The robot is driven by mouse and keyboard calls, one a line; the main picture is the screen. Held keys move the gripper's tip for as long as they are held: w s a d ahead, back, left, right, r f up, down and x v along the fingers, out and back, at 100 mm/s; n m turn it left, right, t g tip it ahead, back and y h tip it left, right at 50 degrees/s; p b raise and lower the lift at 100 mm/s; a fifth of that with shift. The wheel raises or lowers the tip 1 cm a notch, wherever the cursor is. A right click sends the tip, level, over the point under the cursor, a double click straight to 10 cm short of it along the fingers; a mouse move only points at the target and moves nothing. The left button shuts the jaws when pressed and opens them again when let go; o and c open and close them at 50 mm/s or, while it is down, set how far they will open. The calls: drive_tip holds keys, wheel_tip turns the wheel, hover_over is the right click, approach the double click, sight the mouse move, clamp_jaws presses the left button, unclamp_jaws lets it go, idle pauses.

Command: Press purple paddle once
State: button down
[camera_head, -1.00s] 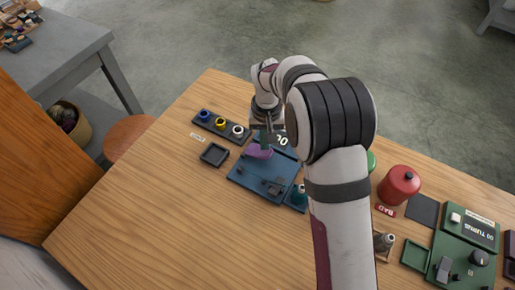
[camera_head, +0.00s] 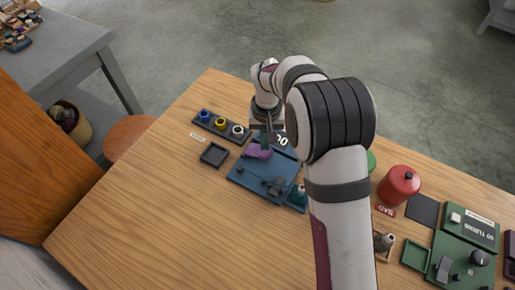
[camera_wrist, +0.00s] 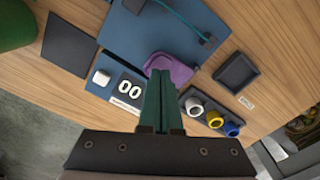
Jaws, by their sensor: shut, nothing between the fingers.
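The purple paddle (camera_head: 258,152) sits on the blue board (camera_head: 244,178) near its upper left part. It also shows in the wrist view (camera_wrist: 170,68), just beyond my fingertips and partly hidden by them. My gripper (camera_head: 267,146) is shut and empty, pointing down at the paddle. In the wrist view its green fingers (camera_wrist: 160,80) lie together and overlap the paddle's edge; I cannot tell whether they touch it. A counter on the board reads "00" (camera_wrist: 130,88), with a white button (camera_wrist: 102,77) beside it.
A rack with blue, yellow and white spools (camera_head: 221,124) and a small black tray (camera_head: 214,154) stand left of the board. A red canister (camera_head: 399,185), a dark mat (camera_head: 423,209) and a green board (camera_head: 463,240) lie right. The front left tabletop is clear.

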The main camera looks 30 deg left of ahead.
drive_tip(key=shift+f, duration=0.25)
drive_tip(key=shift+f, duration=1.4)
drive_tip(key=shift+r, duration=0.1)
wheel_tip(320, 180, up, 7)
drive_tip(key=shift+r, duration=0.45)
idle(0.5)
